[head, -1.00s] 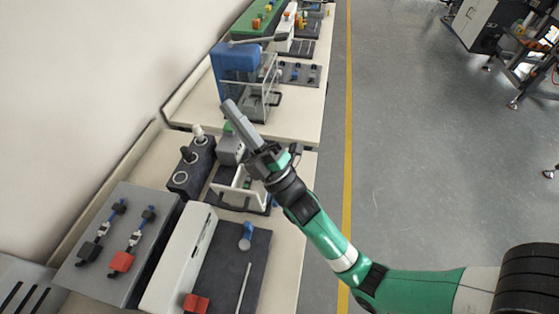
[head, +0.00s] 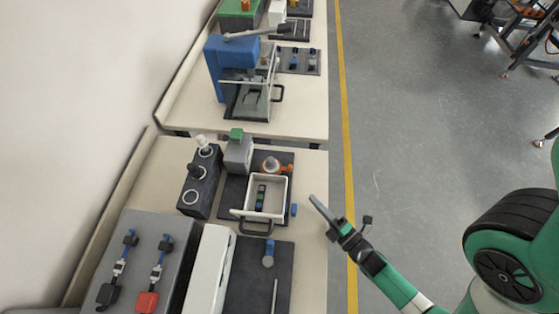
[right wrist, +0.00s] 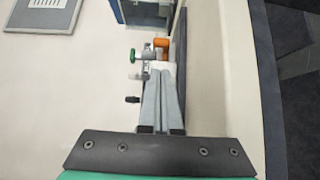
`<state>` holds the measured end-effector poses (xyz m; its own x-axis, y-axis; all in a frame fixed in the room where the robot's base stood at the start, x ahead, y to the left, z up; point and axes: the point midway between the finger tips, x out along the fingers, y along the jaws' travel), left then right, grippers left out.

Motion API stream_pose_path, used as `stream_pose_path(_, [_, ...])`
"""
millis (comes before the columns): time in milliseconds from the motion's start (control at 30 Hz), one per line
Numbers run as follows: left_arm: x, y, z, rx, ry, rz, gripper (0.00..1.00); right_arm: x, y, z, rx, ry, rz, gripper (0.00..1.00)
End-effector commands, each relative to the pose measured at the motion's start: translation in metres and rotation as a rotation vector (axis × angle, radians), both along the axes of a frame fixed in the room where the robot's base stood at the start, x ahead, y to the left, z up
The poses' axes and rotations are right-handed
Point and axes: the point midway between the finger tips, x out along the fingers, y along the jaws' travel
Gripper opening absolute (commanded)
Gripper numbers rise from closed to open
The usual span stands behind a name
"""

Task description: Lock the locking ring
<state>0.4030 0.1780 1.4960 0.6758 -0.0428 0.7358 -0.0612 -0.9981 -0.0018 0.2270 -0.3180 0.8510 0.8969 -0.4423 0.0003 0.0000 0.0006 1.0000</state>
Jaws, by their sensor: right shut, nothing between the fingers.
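I cannot tell for sure which part is the locking ring. An orange round part with a pale top (head: 271,166) sits on the dark base behind the white open-topped tray (head: 283,184), and may be it. Orange parts (right wrist: 161,43) also show beyond my fingertips in the right wrist view. My left gripper is not in view.
A grey unit with a green top (head: 238,154) stands left of the orange part. A black block (head: 202,184) with round fittings is further left. A blue press (head: 231,66) stands on the farther bench. The floor (head: 415,150) on the right is open.

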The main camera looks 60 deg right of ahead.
Motion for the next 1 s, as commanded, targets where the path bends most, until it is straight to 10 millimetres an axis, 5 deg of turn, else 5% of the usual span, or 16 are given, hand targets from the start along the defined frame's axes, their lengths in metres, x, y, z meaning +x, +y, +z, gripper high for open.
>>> stream_pose_path(500, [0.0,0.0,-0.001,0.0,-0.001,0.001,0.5,0.005,-0.003,0.0,-0.002,-0.004,0.001,0.0])
stream_pose_path(1000, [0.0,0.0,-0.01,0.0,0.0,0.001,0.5,0.08,-0.04,0.001,-0.002,-0.004,0.0,0.0])
